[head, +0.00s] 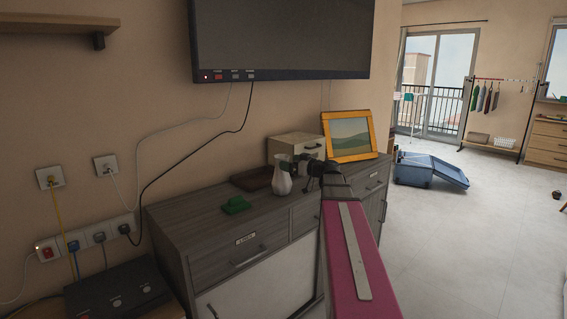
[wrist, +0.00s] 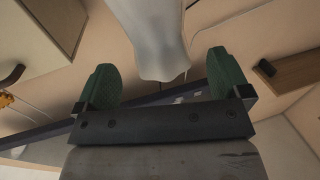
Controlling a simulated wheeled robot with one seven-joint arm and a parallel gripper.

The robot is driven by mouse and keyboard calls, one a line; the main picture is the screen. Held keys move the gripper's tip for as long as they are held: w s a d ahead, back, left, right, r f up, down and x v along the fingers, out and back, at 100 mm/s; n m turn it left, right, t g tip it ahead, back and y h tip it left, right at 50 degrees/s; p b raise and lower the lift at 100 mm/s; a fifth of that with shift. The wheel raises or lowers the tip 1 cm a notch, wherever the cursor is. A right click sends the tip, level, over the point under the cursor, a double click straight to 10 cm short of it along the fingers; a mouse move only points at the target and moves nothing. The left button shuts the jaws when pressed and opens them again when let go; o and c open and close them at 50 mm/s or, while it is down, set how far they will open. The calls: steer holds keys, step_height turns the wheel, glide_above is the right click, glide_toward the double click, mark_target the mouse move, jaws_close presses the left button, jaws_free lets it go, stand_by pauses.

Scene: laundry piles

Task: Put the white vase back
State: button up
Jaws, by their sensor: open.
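The white vase (head: 282,176) appears upright on the grey cabinet (head: 195,222), near its front edge. My gripper (head: 299,167) is just right of the vase, at the end of my arm. In the wrist view, the vase (wrist: 155,32) fills the upper middle. The green fingers of my gripper (wrist: 162,66) are spread wide, one toward each side of the vase, with visible gaps. The gripper is open and holds nothing. The vase's far end is cut off at the top of the wrist view.
A green cloth-like item (head: 236,205) lies left of the vase, and a dark brown box (head: 250,179) lies behind it. A cream box (head: 297,147) and an orange picture frame (head: 348,136) stand behind my gripper. A TV (head: 280,38) hangs above. Open floor lies right.

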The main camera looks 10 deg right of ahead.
steer(key=v, duration=0.7)
steer(key=shift+d, duration=0.1)
